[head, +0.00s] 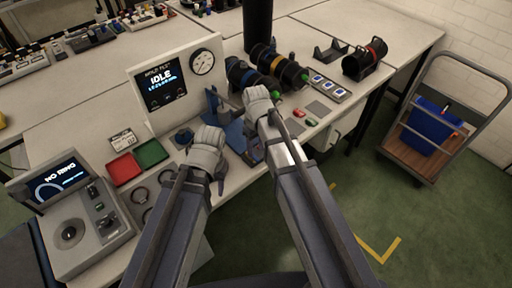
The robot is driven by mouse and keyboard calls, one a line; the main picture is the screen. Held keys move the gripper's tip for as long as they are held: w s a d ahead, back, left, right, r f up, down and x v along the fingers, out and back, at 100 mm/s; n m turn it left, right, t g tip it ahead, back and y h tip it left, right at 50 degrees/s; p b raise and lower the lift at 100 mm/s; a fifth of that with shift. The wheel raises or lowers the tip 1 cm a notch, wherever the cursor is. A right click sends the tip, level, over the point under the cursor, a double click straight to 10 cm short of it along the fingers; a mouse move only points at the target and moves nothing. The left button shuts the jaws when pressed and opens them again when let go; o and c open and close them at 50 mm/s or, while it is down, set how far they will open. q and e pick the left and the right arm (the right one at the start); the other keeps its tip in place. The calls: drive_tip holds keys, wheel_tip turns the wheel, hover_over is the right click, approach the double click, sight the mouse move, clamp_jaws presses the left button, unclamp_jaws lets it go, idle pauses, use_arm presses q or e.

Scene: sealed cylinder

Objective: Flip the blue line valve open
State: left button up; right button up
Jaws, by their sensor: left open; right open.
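My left gripper (207,142) is over the bench beside the green tray. My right gripper (259,97) is further right and further back, close to the black cylinders. Both are open, with nothing visible held. Between and behind them is a blue fixture (212,101) with an upright part. A blue base (236,137) shows between the two hands, partly covered by them. A small dark blue knob-like part (183,136) is just left of my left gripper. I cannot tell which blue part is the line valve, or its handle position.
A panel with a gauge reads IDLE (163,78) behind the hands. Red (123,169) and green (151,153) trays lie left. A console reads NO RING (62,186). A cart (443,115) stands right.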

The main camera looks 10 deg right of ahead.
sight(256, 158)
wheel_tip(256, 158, up, 4)
drive_tip(key=p, duration=0.3)
idle(0.3)
drive_tip(key=s+a+m+h, duration=0.1)
drive_tip(key=s+a+m, duration=0.1)
drive_tip(key=s, duration=1.1)
drive_tip(key=shift+s+a+m, duration=0.35)
drive_tip(key=shift+a+m, duration=0.05)
drive_tip(key=shift+a, duration=0.35)
